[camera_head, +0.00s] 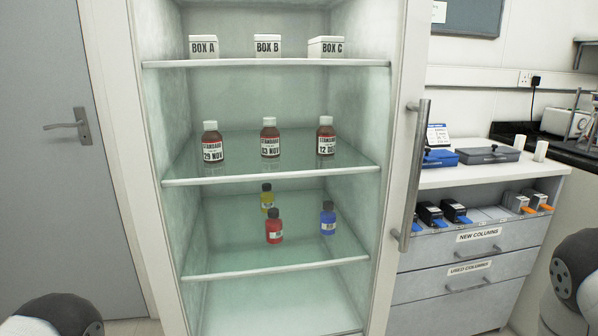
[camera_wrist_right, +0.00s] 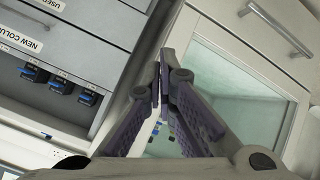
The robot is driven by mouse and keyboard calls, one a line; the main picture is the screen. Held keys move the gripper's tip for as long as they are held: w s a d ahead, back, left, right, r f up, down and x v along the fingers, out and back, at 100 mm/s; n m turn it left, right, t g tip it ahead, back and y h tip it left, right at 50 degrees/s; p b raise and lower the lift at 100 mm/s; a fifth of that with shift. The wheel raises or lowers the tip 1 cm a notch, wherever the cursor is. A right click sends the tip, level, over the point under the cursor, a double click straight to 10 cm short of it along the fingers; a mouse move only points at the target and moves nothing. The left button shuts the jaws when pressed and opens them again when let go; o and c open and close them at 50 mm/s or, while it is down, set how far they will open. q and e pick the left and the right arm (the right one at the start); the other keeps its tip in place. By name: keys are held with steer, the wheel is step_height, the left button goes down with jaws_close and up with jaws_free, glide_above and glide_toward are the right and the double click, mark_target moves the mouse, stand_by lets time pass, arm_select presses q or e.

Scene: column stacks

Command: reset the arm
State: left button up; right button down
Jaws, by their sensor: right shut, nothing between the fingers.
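My right gripper (camera_wrist_right: 161,82) shows in the right wrist view. Its two fingers meet at the tips, shut with nothing between them. The cabinet with the clear panel (camera_wrist_right: 235,85) lies behind it to the right, and the drawer unit (camera_wrist_right: 90,40) lies to the left. In the head view only a dark rounded part of my right arm (camera_head: 575,280) shows at the right edge. A similar part of my left arm (camera_head: 55,315) shows at the bottom left. My left gripper is out of view.
The tall cabinet (camera_head: 275,182) holds three white boxes on top, three brown bottles in the middle, and yellow, red and blue bottles lower. Its upright handle (camera_head: 413,175) is at the right.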

steer(key=s+a+f+m+g, duration=0.2)
steer(key=s+a, duration=0.1)
steer(key=s, duration=0.5)
steer(key=s+a+f+m+g+h+p, duration=0.1)
steer(key=s+a+f+g, duration=0.15)
steer(key=s, duration=0.55)
steer(key=s+a+f+m+g, duration=0.2)
steer(key=s+g, duration=0.1)
steer(key=s, duration=0.5)
arm_select(q)
steer(key=shift+t, duration=0.6)
steer(key=w+r+p, duration=0.1)
steer(key=w+r, duration=0.1)
steer(key=r, duration=0.1)
steer(key=shift+w, duration=0.4)
arm_select(e)
steer(key=s+a+r+m+g, duration=0.1)
steer(key=s+a+r+g, duration=0.1)
steer(key=s, duration=0.8)
steer(key=s+a+r+m+g, duration=0.1)
steer(key=s+g, duration=0.3)
steer(key=s, duration=0.6)
steer(key=shift+a+r+m, duration=0.3)
steer(key=shift+a+r, duration=0.05)
steer(key=shift+r, duration=0.35)
steer(key=shift+w, duration=0.15)
